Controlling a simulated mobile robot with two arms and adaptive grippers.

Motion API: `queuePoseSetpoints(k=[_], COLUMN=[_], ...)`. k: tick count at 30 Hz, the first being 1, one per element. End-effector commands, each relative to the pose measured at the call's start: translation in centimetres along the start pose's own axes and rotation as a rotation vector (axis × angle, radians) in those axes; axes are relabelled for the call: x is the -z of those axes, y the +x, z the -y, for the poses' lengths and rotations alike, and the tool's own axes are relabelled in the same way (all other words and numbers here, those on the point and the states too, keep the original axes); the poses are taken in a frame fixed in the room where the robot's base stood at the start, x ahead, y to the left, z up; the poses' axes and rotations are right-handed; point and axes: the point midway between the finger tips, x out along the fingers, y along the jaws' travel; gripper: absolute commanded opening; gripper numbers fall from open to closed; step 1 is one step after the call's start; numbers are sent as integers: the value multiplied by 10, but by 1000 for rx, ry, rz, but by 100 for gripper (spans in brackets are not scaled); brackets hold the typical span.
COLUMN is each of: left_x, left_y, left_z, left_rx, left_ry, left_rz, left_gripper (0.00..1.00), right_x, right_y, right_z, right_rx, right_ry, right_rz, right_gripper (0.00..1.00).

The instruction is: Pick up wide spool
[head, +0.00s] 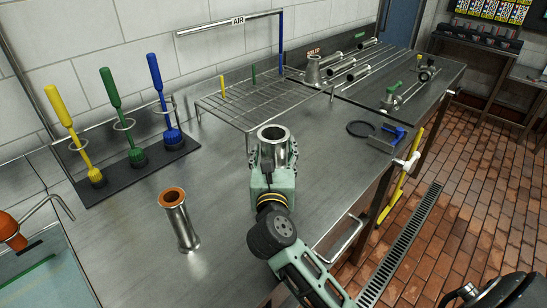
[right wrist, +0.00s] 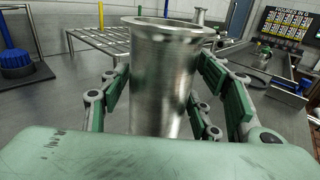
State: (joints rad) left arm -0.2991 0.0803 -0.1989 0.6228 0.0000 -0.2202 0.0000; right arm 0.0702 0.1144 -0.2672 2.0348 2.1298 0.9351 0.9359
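A shiny metal spool (head: 273,134) with a flared round rim stands upright at mid-table in the head view. In the right wrist view the same spool (right wrist: 162,75) fills the middle. My right gripper (head: 273,157) has its green-padded fingers on either side of it, below the rim. Whether the pads press on the spool or leave a small gap I cannot tell. The spool's foot is hidden by the gripper. A slimmer spool (head: 179,222) with an orange inside stands apart to the left. My left gripper is not in view.
A wire rack (head: 255,98) stands behind the held spot. Brushes (head: 130,150) stand in a holder at the left. Another metal fitting (head: 313,72) and several pipes lie at the back right. A black ring (head: 361,129) and a blue clamp (head: 392,134) lie to the right.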

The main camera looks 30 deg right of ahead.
Motion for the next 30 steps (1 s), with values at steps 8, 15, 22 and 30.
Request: queuePoseSetpoints(k=[8,15,22,30], left_x=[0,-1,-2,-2], left_y=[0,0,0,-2], left_z=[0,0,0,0], left_rx=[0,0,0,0], left_ry=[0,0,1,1], left_rz=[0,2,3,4], left_gripper=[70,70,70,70], right_x=[0,0,-2,-18], right_y=[0,0,0,0], right_z=[0,0,0,0], right_rx=[0,0,-1,1], right_ry=[0,0,1,5], right_rz=[0,0,3,5], right_gripper=[30,9,6,6])
